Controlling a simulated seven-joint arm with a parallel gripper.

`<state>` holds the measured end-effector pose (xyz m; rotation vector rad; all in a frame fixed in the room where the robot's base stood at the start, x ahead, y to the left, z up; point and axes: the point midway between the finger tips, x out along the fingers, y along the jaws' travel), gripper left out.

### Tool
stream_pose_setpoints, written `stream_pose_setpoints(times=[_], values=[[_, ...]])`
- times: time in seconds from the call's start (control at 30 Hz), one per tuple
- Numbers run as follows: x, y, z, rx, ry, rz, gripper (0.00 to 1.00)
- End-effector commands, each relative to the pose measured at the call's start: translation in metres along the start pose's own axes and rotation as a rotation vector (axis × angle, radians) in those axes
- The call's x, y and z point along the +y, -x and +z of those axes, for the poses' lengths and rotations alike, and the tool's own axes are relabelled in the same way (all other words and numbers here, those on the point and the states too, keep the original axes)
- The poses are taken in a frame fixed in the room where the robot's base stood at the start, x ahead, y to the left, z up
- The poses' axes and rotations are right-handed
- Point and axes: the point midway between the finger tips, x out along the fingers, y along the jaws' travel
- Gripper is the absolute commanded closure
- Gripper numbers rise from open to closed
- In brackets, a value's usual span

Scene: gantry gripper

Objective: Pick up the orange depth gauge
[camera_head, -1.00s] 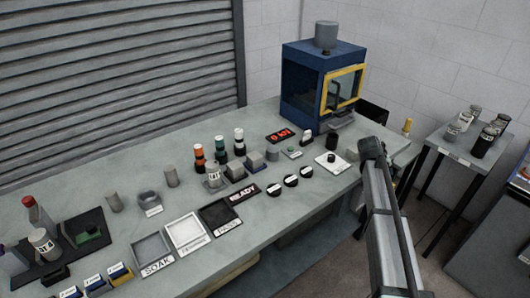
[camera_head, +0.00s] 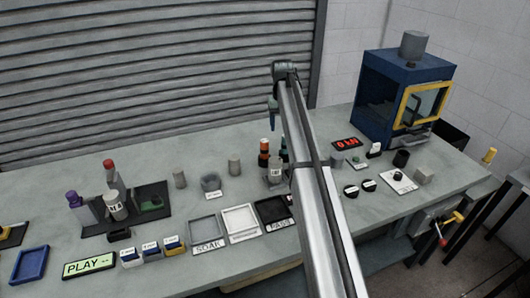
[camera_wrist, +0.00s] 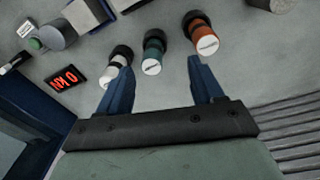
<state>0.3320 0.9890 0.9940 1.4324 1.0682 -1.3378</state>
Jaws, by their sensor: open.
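The orange depth gauge is a short upright cylinder with an orange middle, black bands and a white-marked end. It shows in the head view (camera_head: 264,147) and at the top of the wrist view (camera_wrist: 201,35). A green gauge (camera_wrist: 153,50) and a white gauge (camera_wrist: 117,62) stand in a row beside it. My gripper (camera_wrist: 153,68) is open and empty, with the green gauge showing between its fingertips and the orange one just beyond the right finger. In the head view my gripper (camera_head: 273,112) hangs above and behind the row. My arm hides the white gauge there.
A grey labelled cylinder (camera_head: 275,171) stands in front of the gauges. Trays, including the SOAK tray (camera_head: 206,231), lie nearer the front edge. A blue press cabinet (camera_head: 380,88) and a red-lit display (camera_head: 346,142) stand to the right. A ribbed shutter (camera_head: 150,70) rises behind the bench.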

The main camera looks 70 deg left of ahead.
Motion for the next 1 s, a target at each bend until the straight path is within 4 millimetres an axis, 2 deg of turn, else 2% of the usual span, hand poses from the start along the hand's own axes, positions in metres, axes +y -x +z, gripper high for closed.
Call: stream_pose_setpoints(times=[0.03, 0.1, 0.23, 0.47, 0.8, 1.0], values=[[-0.021, 0.008, -0.007, -0.01, 0.017, -0.013, 0.34], [-0.041, 0.014, -0.009, -0.021, 0.034, -0.029, 0.34], [-0.059, 0.019, -0.009, -0.033, 0.048, -0.043, 0.34], [-0.062, 0.003, -0.008, -0.035, 0.051, -0.045, 0.34], [-0.064, -0.053, -0.005, -0.035, 0.05, -0.044, 0.34], [-0.065, -0.066, -0.006, -0.033, 0.05, -0.044, 0.34]])
